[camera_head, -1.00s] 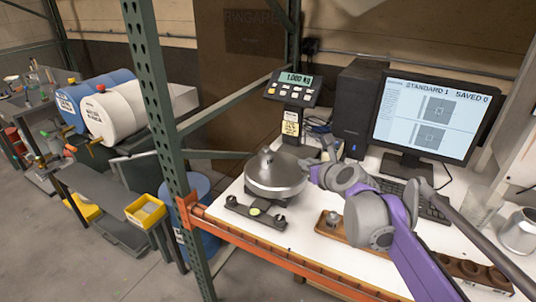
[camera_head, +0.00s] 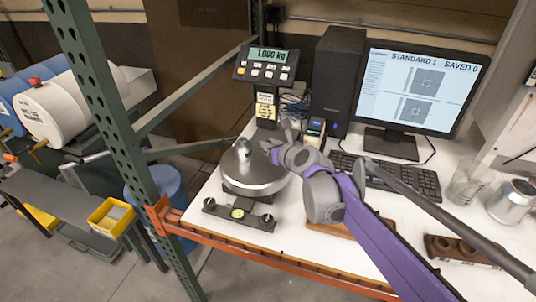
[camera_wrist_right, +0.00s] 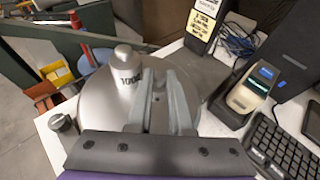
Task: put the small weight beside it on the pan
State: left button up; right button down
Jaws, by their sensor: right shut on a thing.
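The scale's round metal pan (camera_head: 262,178) bears a weight marked 1000 (camera_wrist_right: 126,75), standing upright. The scale display (camera_head: 268,55) reads 1.000 kg. My right gripper (camera_head: 277,138) is over the right part of the pan, beside the 1000 weight. In the right wrist view its two fingers (camera_wrist_right: 160,90) are shut on a small grey weight (camera_wrist_right: 158,87), mostly hidden between them. I cannot tell whether this small weight touches the pan. My left gripper is not in view.
A level bar with feet (camera_head: 238,214) lies in front of the pan. A wooden weight block (camera_head: 470,249), a glass beaker (camera_head: 468,185) and a metal can (camera_head: 512,202) are at the far right.

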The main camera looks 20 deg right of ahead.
jog(key=shift+f, duration=1.95)
jog(key=shift+f, duration=0.2)
jog(key=c, duration=0.8)
grip_release()
jog(key=shift+c, duration=0.2)
